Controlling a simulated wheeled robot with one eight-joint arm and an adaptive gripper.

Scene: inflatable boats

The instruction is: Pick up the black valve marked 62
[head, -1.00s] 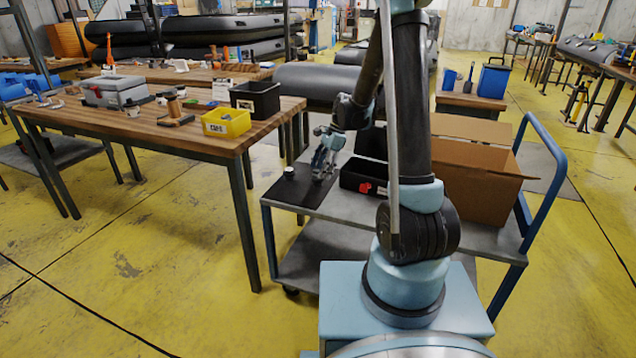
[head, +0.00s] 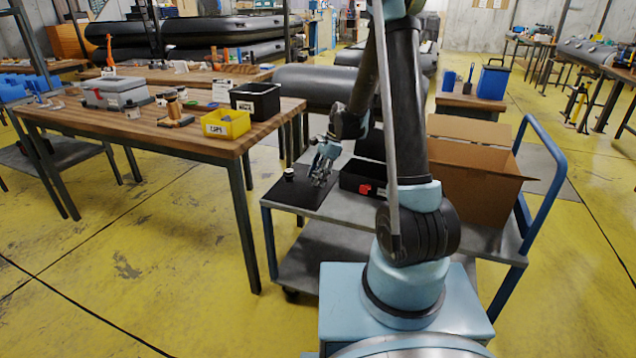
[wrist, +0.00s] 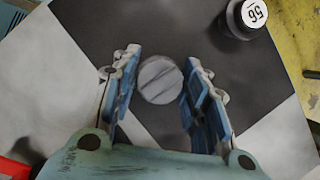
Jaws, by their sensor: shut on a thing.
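My gripper (head: 320,178) is low over the black mat on the cart, and its blue fingers show in the wrist view (wrist: 160,85). They are closed around a small round piece with a grey top (wrist: 160,80) crossed by a diagonal dark line. No number is readable on it, so I cannot tell if it is the valve marked 62. A black valve with a white disc reading 56 (wrist: 248,18) stands apart at the upper right of the wrist view. A small black piece (head: 289,174) also stands left of my gripper in the head view.
The black mat (head: 297,194) lies on the grey cart. A black bin (head: 350,183) with a red tag is just right of my gripper, with an open cardboard box (head: 470,180) beyond. A wooden table (head: 130,130) with a yellow bin (head: 226,124) stands left.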

